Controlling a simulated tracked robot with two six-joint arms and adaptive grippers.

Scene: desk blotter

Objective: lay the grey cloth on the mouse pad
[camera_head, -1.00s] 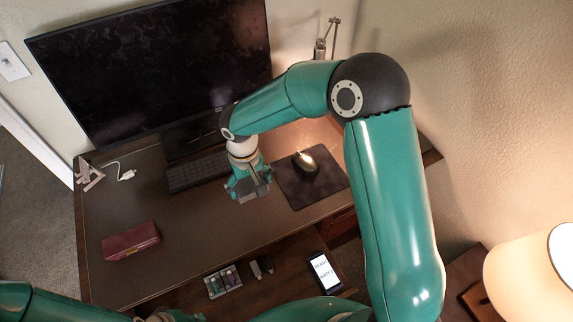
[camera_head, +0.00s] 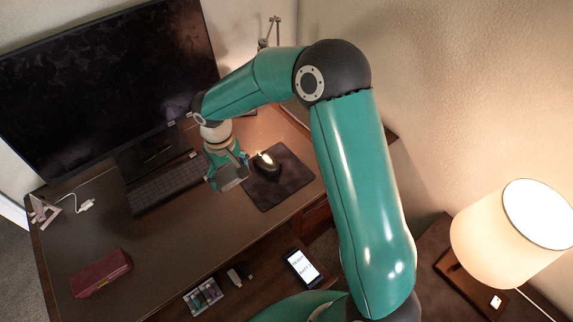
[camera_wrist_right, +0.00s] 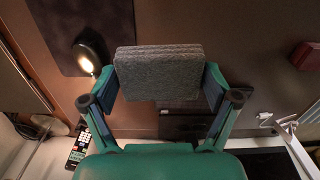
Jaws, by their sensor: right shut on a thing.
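The grey cloth (camera_wrist_right: 158,74) is a folded, thick square pad. My right gripper (camera_wrist_right: 160,100) is shut on it, with a finger at each side; in the head view the gripper (camera_head: 227,172) holds the cloth (camera_head: 231,181) above the desk, at the left edge of the mouse pad. The dark mouse pad (camera_head: 285,188) lies flat on the desk, to the right of the gripper. It also shows at the top left of the wrist view (camera_wrist_right: 62,22). My left gripper is out of view.
A dark mouse (camera_head: 266,164) sits on the pad's upper left part; the pad's lower right part is bare. A keyboard (camera_head: 160,187) lies left of the gripper, below the monitor (camera_head: 95,85). A red case (camera_head: 100,274) and a phone (camera_head: 302,267) are nearer.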

